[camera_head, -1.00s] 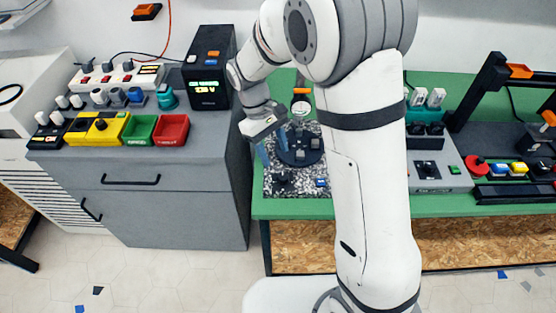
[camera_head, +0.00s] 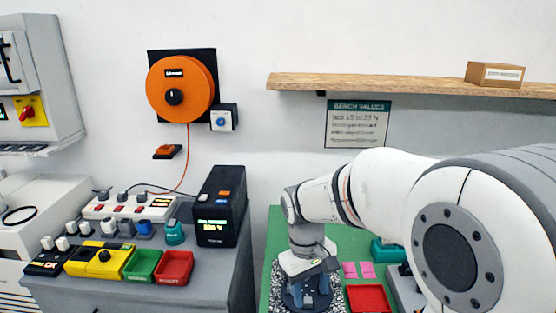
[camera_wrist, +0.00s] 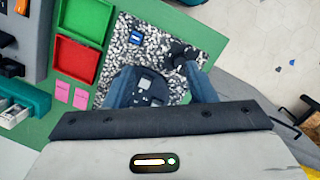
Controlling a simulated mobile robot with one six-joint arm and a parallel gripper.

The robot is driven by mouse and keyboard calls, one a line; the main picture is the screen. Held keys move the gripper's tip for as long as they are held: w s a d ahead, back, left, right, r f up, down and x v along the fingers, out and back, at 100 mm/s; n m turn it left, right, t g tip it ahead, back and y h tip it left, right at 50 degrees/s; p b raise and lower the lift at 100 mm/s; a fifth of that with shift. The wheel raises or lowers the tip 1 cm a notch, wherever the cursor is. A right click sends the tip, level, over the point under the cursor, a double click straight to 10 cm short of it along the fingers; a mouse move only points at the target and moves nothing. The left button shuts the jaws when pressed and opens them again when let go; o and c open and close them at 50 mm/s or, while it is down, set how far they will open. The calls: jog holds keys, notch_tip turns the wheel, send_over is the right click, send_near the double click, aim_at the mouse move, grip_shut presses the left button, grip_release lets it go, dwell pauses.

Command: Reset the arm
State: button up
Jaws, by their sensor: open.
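My arm reaches from the lower right over the green bench. My gripper (camera_head: 312,284) points down at the black-and-white speckled mat (camera_head: 337,297). In the wrist view the two blue-grey fingers of my gripper (camera_wrist: 162,85) stand wide apart. Between and below them is a dark round piece with small grey blocks (camera_wrist: 146,88). No object is clamped between the fingers. How high the fingertips are above the round piece I cannot tell.
A red tray (camera_head: 369,299) and pink notes (camera_head: 358,270) lie beside the mat. A black display box (camera_head: 220,205) stands at left, near red (camera_head: 174,268) and green bins (camera_head: 143,264). A wooden shelf (camera_head: 400,86) and orange reel (camera_head: 181,88) are on the wall.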

jog(key=s+d+r+m+t+y, duration=0.1)
jog(key=s+d+r+m+t, duration=0.3)
jog(key=s+d, duration=0.4)
jog(key=shift+s+r+m, duration=0.45)
jog(key=shift+s+m, duration=0.35)
jog(key=shift+s, duration=0.85)
